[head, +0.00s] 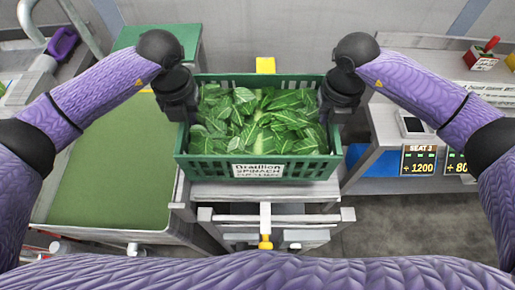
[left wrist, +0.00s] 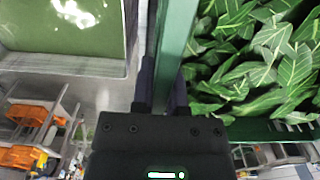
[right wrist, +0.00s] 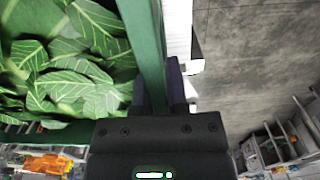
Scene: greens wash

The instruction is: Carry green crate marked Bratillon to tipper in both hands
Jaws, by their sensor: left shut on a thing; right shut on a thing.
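The green crate (head: 255,158) is full of spinach leaves and has a white label reading Bratillon and Spinach. It looks level, in the middle of the head view. My left gripper (head: 187,112) is shut on its left wall; the left wrist view shows the green rim (left wrist: 178,35) between the fingers. My right gripper (head: 330,108) is shut on its right wall, and that rim also shows in the right wrist view (right wrist: 142,40). A grey metal stand with a yellow knob (head: 265,242) lies below the crate; I cannot tell whether they touch or whether the stand is the tipper.
A green-bottomed basin (head: 110,180) lies to the left. A blue-sided bench with black price signs (head: 419,160) stands to the right. A yellow block (head: 265,65) shows behind the crate. A purple object (head: 62,45) is at the far left. Grey floor (head: 400,235) is open at lower right.

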